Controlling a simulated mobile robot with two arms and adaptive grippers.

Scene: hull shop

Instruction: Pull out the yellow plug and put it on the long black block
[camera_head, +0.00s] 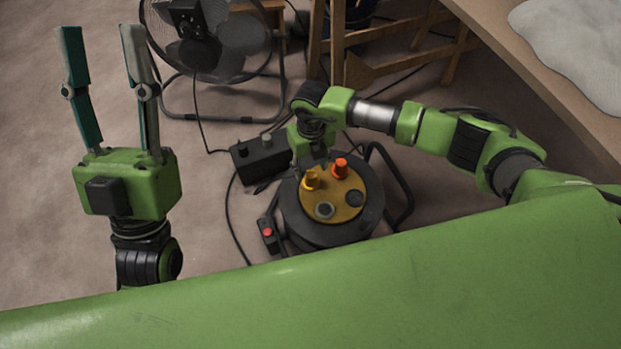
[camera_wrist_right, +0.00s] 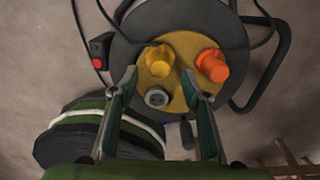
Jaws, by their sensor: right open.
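The yellow plug (camera_head: 311,179) sits in the round yellow face (camera_head: 346,206) of a black cable reel (camera_head: 321,232). It also shows in the right wrist view (camera_wrist_right: 159,58). The long black block (camera_head: 250,163) lies on the floor left of and behind the reel, with a grey round piece on its top. I cannot make it out in the right wrist view. My right gripper (camera_wrist_right: 158,80) is open over the reel, with the plug beyond and between its fingertips, apparently apart from them. My left gripper (camera_head: 100,30) is open, empty and raised at the left.
An orange plug (camera_head: 340,168) stands in the reel face right of the yellow one, near two sockets in front. A small box with a red button (camera_head: 268,233) lies left of the reel. Cables, a fan (camera_head: 215,50) and wooden trestle legs (camera_head: 338,45) are behind. A worktop (camera_head: 545,75) is at right.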

